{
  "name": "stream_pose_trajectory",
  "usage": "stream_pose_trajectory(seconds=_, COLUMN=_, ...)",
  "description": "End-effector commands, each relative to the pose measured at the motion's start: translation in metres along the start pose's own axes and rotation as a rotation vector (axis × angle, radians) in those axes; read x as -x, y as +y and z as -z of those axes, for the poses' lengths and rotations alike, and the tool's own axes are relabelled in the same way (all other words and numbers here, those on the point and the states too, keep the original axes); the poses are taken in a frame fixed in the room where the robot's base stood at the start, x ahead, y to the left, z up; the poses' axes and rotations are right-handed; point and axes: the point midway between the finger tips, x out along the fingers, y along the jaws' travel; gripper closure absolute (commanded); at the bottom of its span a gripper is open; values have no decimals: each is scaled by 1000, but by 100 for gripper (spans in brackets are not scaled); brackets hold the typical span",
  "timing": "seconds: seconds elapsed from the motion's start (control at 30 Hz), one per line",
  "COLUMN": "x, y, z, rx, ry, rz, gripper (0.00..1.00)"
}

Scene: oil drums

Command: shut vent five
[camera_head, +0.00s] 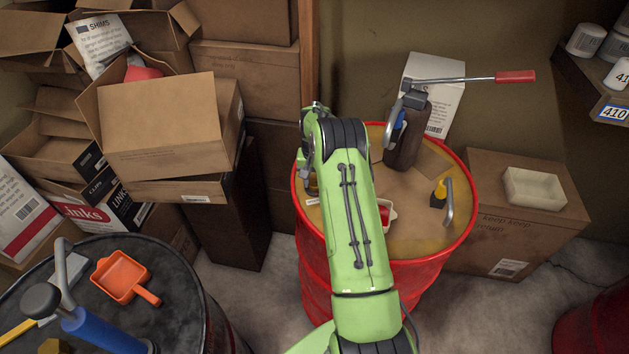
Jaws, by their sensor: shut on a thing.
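A red drum (459,246) stands at the centre with a tan, worn top (421,226). On its right side stands a small yellow and black fitting (439,194), with an upright grey curved handle (449,203) beside it. No number five is readable, and I cannot tell which part is vent five. My green arm reaches up over the left of the drum and covers much of its top. A small white and red thing (386,214) shows partly beside the arm.
A dark pump or bottle with a red-handled lever (515,77) stands at the drum's back. A carton (541,226) with a pale tray (534,188) is at right. Boxes (160,125) pile up at left. A dark drum (75,290) at lower left bears an orange scoop (120,277).

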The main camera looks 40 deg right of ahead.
Motion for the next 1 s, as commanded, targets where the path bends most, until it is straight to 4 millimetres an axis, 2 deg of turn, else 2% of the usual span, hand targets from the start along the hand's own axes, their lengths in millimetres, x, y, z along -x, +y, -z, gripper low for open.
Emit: stream_pose_trajectory(seconds=1.0, x=0, y=0, z=1, rx=-933, ry=2, rz=3, gripper=92)
